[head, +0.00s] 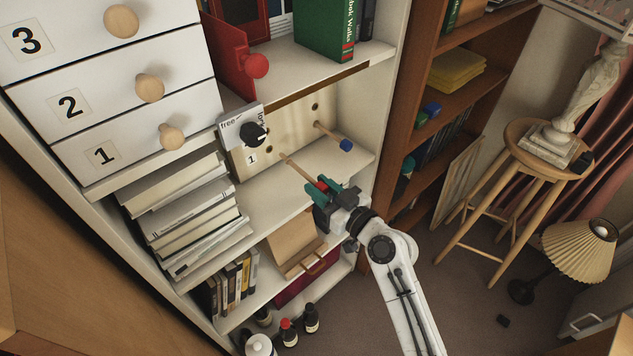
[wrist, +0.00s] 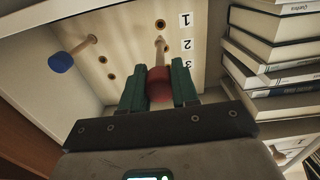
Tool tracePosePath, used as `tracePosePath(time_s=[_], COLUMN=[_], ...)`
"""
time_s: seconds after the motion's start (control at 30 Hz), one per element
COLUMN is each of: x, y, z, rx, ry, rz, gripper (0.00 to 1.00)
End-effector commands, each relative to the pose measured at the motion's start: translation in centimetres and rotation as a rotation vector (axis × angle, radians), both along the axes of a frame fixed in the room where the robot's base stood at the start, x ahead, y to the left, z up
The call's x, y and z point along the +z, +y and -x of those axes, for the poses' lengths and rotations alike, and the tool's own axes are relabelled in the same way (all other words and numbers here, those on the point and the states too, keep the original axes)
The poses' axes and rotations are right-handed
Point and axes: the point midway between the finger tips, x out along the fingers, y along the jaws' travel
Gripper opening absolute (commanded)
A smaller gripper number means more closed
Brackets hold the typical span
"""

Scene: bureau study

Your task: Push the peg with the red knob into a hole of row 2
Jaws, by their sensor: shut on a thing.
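The peg with the red knob is a pale wooden stick; its knob (wrist: 159,84) sits between the green fingers of my gripper (wrist: 159,88). In the head view my gripper (head: 322,193) is shut on this knob, and the shaft (head: 298,169) points at the pale board (head: 292,112). The board stands at the back of a shelf, with rows marked 1, 2 and 3. In the wrist view the shaft's far end (wrist: 160,42) is level with the label 2 (wrist: 186,45), below a row 1 hole (wrist: 160,23). I cannot tell whether the tip is inside a hole.
A peg with a blue knob (head: 345,145) sticks out of the board; it also shows in the wrist view (wrist: 61,62). A black knob (head: 254,134) is by a white card (head: 237,124). Stacked books (head: 190,215) stand beside the board. The shelf (head: 345,172) in front is mostly clear.

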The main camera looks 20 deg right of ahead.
Motion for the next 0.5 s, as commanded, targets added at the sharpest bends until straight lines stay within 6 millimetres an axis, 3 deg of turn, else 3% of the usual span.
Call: tracePosePath(time_s=[0.03, 0.2, 0.5], x=[1.7, 3.3, 4.2], y=[-0.4, -0.7, -0.6], z=[0.5, 1.8, 2.7], rx=[-0.005, -0.004, 0.0], ry=[0.003, 0.008, 0.006], rz=[-0.002, -0.001, -0.002], gripper=[0.0, 0.0, 0.0])
